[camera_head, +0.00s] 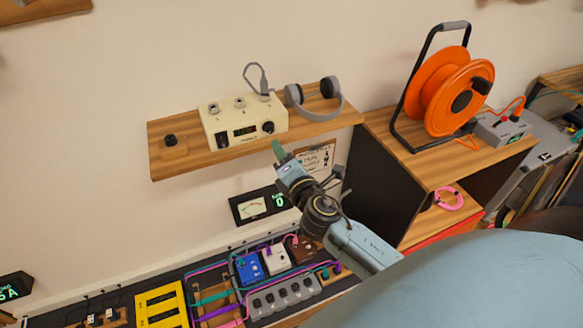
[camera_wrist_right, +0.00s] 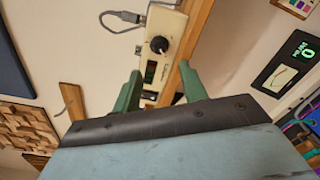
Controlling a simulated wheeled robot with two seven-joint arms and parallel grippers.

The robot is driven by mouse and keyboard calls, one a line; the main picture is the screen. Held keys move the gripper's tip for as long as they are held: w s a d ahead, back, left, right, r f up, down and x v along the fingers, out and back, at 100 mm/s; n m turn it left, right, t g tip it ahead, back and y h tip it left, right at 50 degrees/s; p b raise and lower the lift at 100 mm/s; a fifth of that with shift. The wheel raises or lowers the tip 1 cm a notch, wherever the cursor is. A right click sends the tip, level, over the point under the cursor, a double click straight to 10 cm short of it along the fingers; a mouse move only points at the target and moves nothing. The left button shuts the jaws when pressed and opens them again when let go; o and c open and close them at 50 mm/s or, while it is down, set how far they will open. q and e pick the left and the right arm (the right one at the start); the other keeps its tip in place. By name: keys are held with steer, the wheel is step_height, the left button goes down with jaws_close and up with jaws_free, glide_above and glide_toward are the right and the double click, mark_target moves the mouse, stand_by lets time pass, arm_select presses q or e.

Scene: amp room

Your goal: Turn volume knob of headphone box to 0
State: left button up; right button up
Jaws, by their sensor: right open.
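The headphone box (camera_head: 238,119) is a cream unit on a wooden wall shelf, with jacks on top and a small dark display on its front. Its black volume knob (camera_head: 268,127) is at the right end of the front face. In the right wrist view the knob (camera_wrist_right: 159,45) shows ahead, beyond the fingertips. My right gripper (camera_head: 278,150) is just below and right of the knob in the head view, apart from it. In the right wrist view its two green fingers (camera_wrist_right: 160,83) are spread and empty. My left gripper is not in view.
Grey headphones (camera_head: 335,112) lie right of the box on the shelf (camera_head: 170,165). A cable (camera_head: 263,82) plugs into the box top. A meter panel (camera_head: 252,206) hangs below the shelf. An orange cable reel (camera_head: 445,90) stands at the right. Pedals (camera_head: 248,268) lie below.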

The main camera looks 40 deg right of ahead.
steer(key=v, duration=0.5)
steer(key=shift+s, duration=0.15)
steer(key=shift+f, duration=0.1)
steer(key=s+a+f+m+g+y+b, duration=0.1)
steer(key=s+f+m+g, duration=0.25)
steer(key=f, duration=0.75)
steer(key=s+f+m+g+y+b, duration=0.15)
steer(key=s+f, duration=0.25)
steer(key=f, duration=0.7)
steer(key=s+a+f+m+g, duration=0.1)
steer(key=s+f+m+g, duration=0.2)
steer(key=f, duration=0.9)
steer(key=s+a+f+m+g, duration=0.1)
steer(key=s+f+m+g, duration=0.1)
steer(key=s+f, duration=0.4)
steer(key=s+a+f+m+g+y+b, duration=0.1)
steer(key=s+f+m+g, duration=0.2)
steer(key=s, duration=1)
steer(key=s+a+f+m+g+b, duration=0.1)
steer(key=s+f+m+g, duration=0.2)
steer(key=s+f, duration=0.6)
steer(key=shift+s+a+f+m+y, duration=0.25)
steer(key=shift+s+m+y, duration=0.1)
steer(key=shift+m, duration=0.85)
